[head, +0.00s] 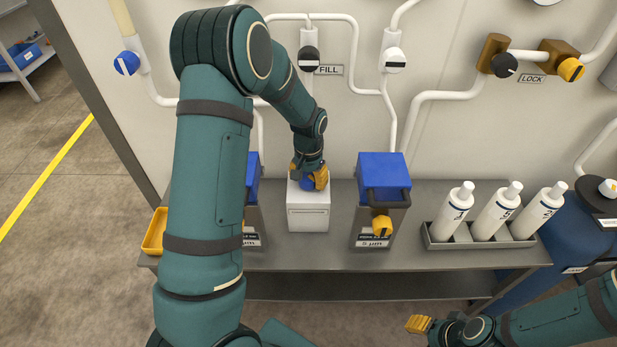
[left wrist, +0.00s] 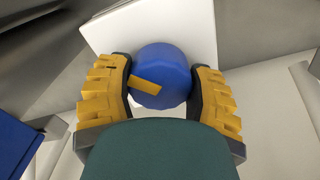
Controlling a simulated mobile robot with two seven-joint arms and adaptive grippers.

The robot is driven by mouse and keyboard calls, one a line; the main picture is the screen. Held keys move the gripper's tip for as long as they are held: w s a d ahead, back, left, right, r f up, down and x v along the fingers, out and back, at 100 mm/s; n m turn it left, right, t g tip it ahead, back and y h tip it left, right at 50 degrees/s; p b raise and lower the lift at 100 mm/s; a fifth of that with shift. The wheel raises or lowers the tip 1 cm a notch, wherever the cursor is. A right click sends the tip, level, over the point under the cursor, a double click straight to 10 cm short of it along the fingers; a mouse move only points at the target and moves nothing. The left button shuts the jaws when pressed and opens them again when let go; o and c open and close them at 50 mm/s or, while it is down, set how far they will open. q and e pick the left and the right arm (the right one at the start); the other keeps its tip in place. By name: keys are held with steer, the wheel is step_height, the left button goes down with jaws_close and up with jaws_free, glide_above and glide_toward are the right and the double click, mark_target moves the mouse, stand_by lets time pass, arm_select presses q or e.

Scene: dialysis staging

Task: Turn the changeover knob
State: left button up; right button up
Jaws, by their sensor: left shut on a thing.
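A round blue knob (left wrist: 170,62) with a yellow pointer bar (left wrist: 146,86) sits on a white box (head: 308,216) on the grey bench. In the head view the left gripper (head: 311,178) is on top of the box and hides most of the knob. My right gripper (head: 419,324) is at the bottom, away from the box; its finger opening cannot be made out.
Blue-topped units stand on both sides of the box; the right one (head: 383,172) has a yellow knob (head: 382,226). A rack (head: 428,238) holds three white bottles. White pipes, valves and the FILL (head: 329,70) and LOCK (head: 531,79) labels are on the wall. A yellow bin (head: 154,232) sits at left.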

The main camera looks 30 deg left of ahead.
mark_target(309, 175)
stand_by(0.4)
arm_select(q)
steer(key=o, duration=1.2)
step_height(309, 175, up, 12)
steer(key=shift+r, duration=0.1)
